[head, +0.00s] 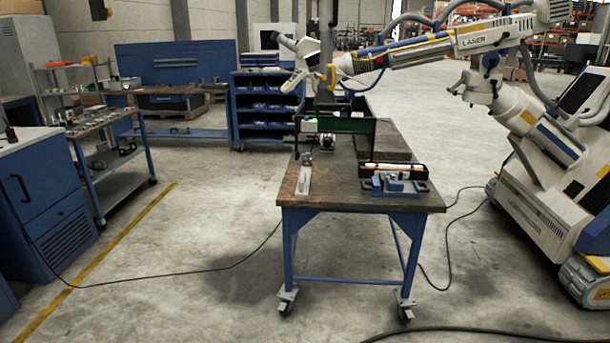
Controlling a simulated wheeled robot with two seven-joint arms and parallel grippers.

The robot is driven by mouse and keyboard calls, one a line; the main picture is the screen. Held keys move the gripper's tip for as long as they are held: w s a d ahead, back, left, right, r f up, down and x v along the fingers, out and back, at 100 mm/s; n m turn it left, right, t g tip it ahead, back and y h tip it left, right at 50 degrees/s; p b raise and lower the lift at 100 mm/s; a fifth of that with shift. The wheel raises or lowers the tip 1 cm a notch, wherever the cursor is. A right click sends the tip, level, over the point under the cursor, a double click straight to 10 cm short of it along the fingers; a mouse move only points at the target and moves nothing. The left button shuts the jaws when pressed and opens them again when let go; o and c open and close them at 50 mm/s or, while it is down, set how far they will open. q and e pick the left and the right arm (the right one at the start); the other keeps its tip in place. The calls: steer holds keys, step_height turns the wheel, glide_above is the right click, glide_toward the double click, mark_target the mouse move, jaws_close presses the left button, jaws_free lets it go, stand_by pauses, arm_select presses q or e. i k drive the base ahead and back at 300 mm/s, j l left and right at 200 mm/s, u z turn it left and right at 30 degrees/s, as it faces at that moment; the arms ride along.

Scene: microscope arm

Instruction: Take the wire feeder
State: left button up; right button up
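The blue-framed workbench (345,199) stands in the middle of the view, a few steps away. A slim grey, upright-tilted tool (305,178) stands at its front left. A black holder with a pale rod across it (394,169) lies at the front right, with a small blue and grey vise (393,184) in front of it. I cannot tell for sure which of these is the wire feeder. Neither of my grippers is in view.
A laser machine (545,170) stands right of the bench, its arm (440,50) reaching over it with a microscope head (305,55). Black cables (180,274) cross the floor. A wheeled cart (125,160) and a blue cabinet (45,205) stand left. Floor before the bench is mostly clear.

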mark_target(302, 191)
steer(key=i+l, duration=0.15)
steer(key=i, duration=0.35)
steer(key=i+l, duration=0.15)
steer(key=i, duration=0.4)
steer(key=i+l, duration=0.15)
steer(key=i, duration=0.35)
steer(key=i+l+u, duration=0.1)
steer(key=i, duration=0.4)
steer(key=i+l, duration=0.3)
steer(key=i, duration=0.2)
steer(key=i+l, duration=0.2)
steer(key=i, duration=0.35)
